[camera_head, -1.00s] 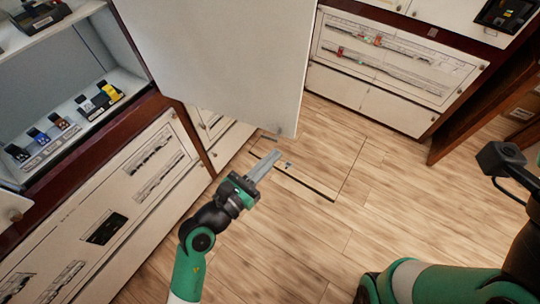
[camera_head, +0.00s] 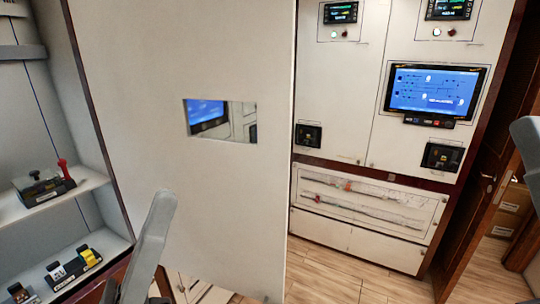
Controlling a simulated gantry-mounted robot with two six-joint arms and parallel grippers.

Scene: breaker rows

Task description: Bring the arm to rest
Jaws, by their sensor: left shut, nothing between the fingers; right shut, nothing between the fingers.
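My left gripper (camera_head: 155,235) shows as long grey fingers pointing up at the lower left, close to the camera. The fingers are together with nothing between them. They are in front of the lower left part of the open white cabinet door; I cannot tell how far apart they are. The rest of my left arm is mostly below the frame. Grey fingers of my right gripper (camera_head: 528,150) show at the right edge, cut off by the frame. They hold nothing that I can see.
The open white door (camera_head: 230,60) with a small window fills the centre left. An open cabinet shelf (camera_head: 100,180) with breakers is on the left. A panel wall with a blue screen (camera_head: 432,90) stands behind at right. The wood floor (camera_head: 320,280) is clear at the bottom.

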